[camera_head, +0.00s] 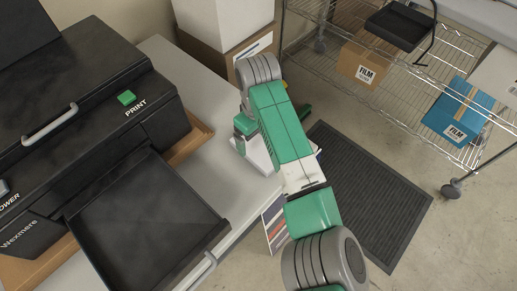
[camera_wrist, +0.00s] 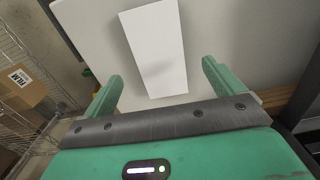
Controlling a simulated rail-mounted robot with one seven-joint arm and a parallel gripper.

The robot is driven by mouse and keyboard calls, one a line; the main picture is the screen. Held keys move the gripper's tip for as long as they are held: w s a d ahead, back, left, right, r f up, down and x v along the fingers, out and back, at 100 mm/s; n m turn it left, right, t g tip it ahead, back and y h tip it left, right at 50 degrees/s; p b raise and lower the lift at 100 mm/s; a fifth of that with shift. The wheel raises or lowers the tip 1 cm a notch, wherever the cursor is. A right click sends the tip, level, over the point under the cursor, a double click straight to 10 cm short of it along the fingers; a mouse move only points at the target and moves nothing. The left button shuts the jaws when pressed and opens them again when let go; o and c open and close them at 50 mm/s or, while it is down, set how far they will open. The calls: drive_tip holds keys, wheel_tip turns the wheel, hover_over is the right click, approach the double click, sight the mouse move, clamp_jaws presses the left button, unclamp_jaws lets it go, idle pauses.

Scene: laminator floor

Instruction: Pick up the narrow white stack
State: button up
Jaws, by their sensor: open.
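The narrow white stack (camera_wrist: 155,45) shows in the wrist view as a long white block lying on a pale surface. It runs from the top edge of that view down toward my gripper (camera_wrist: 161,76). My gripper is open, with one green finger on each side of the stack's near end. A gap shows between each finger and the stack, and nothing is held.
A black printer (camera_head: 90,100) with an open tray (camera_head: 145,225) stands on the left of the grey table (camera_head: 185,70). A white box (camera_head: 225,20) sits on a cardboard box behind. A wire rack (camera_head: 340,85) with film boxes stands right. A dark mat (camera_head: 365,195) lies on the floor.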

sight(257, 147)
wheel_tip(257, 147, down, 6)
drive_tip(key=shift+w+r+b, duration=0.1)
drive_tip(key=shift+r+b, duration=0.1)
drive_tip(key=shift+b, duration=0.7)
drive_tip(key=shift+a+r, duration=0.1)
drive_tip(key=c, duration=1.2)
drive_tip(key=shift+r+p, duration=0.9)
drive_tip(key=shift+r, duration=1.05)
drive_tip(key=shift+s+d+r+p, duration=0.2)
drive_tip(key=shift+s+d+p, duration=0.55)
drive_tip(key=shift+s, duration=1.85)
drive_tip(key=shift+s+d+r+p, duration=0.15)
drive_tip(key=shift+s+d+p, duration=0.6)
drive_tip(key=shift+s, duration=1.8)
drive_tip(key=shift+s+d+r+p, duration=0.2)
drive_tip(key=shift+s+d+p, duration=0.55)
drive_tip(key=shift+s, duration=1.85)
